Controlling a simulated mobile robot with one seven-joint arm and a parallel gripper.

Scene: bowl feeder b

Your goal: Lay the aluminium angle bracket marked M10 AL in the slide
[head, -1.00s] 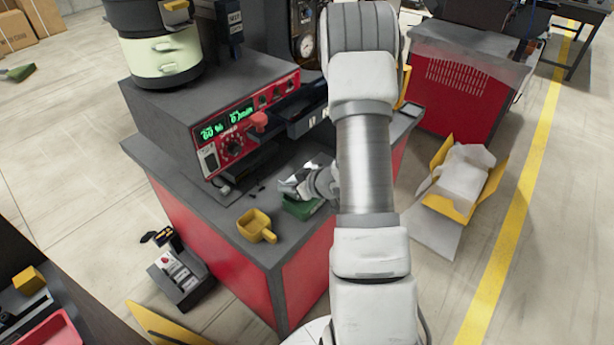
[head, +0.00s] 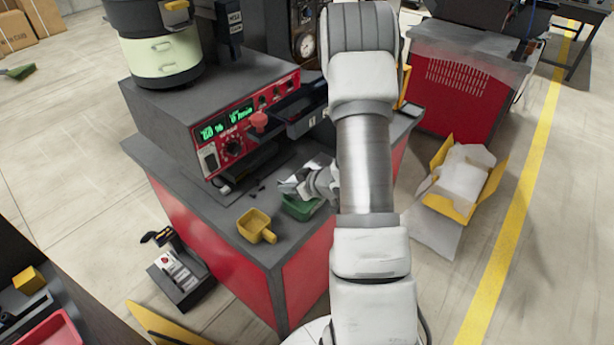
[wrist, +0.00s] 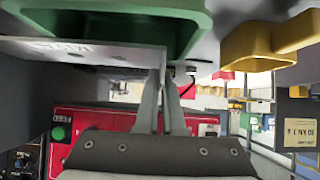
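The bracket (wrist: 85,52) is a grey metal angle with faint upside-down lettering, too blurred to read surely. In the wrist view, its upright flange lies between the fingertips of my gripper (wrist: 163,95), which look closed on it. In the head view, my gripper (head: 314,186) is over the green bin (head: 301,208), partly hidden by my arm. The bin also shows beyond the bracket in the wrist view (wrist: 195,40). A dark open tray-like part (head: 305,124) juts from the red-fronted machine; I cannot tell if it is the slide.
A yellow scoop (head: 256,226) stands on the grey bench top (head: 215,212), left of the bin. Small dark parts (head: 257,189) lie near the machine. A red knob (head: 258,122) sticks out of the panel. A yellow box with paper (head: 464,175) is on the floor at right.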

